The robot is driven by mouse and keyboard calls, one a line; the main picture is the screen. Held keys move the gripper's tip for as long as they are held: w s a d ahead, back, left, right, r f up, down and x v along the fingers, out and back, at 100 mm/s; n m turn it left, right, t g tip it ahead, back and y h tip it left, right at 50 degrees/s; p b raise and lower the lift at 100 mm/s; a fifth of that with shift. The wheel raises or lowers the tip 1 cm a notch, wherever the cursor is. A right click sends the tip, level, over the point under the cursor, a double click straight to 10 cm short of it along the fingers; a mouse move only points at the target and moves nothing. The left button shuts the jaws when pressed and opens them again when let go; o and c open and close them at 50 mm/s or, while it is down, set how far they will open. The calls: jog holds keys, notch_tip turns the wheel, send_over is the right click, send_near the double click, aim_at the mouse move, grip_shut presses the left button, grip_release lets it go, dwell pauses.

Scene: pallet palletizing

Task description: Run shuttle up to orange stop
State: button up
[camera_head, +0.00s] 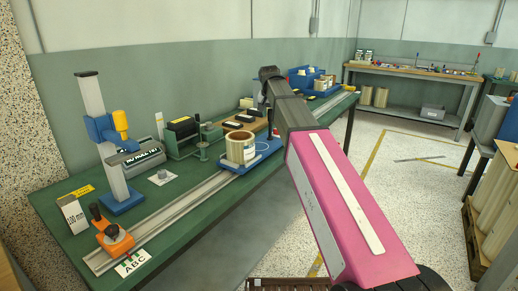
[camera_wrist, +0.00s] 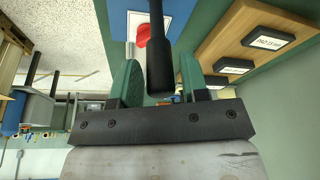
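The shuttle (camera_head: 262,155) is a blue plate on the metal rail (camera_head: 190,204), around the middle of the green bench. It carries a cream, brown-rimmed cylinder (camera_head: 240,148). A dark upright handle (camera_head: 270,120) rises at its far end. The orange stop (camera_head: 115,240) with a black knob sits at the rail's near left end, well apart from the shuttle. In the wrist view, my gripper (camera_wrist: 159,85) has its green fingers either side of a black post (camera_wrist: 158,45), apparently that handle. Slim gaps show beside the post. My arm hides the gripper in the head view.
A blue-and-grey column stand (camera_head: 105,140) rises behind the rail near the stop. A green fixture (camera_head: 200,144) and a wooden board with dark labelled blocks (camera_wrist: 235,40) lie along the wall side. An ABC card (camera_head: 132,263) lies beside the stop. The rail between shuttle and stop looks clear.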

jog(key=c, duration=0.5)
jog(key=s+a, duration=0.6)
jog(key=s, duration=0.3)
jog(key=s+a, duration=0.6)
jog(key=s, duration=0.3)
jog(key=s+a, duration=0.6)
jog(key=s, duration=0.3)
jog(key=shift+s+a, duration=0.15)
jog(key=shift+s, duration=0.1)
jog(key=s+a, duration=0.1)
jog(key=s, duration=0.1)
jog(key=s+a, duration=0.1)
jog(key=s, duration=0.1)
jog(key=s+a, duration=0.2)
jog(key=o, duration=0.9)
jog(key=shift+o, duration=0.2)
jog(key=shift+r, duration=0.1)
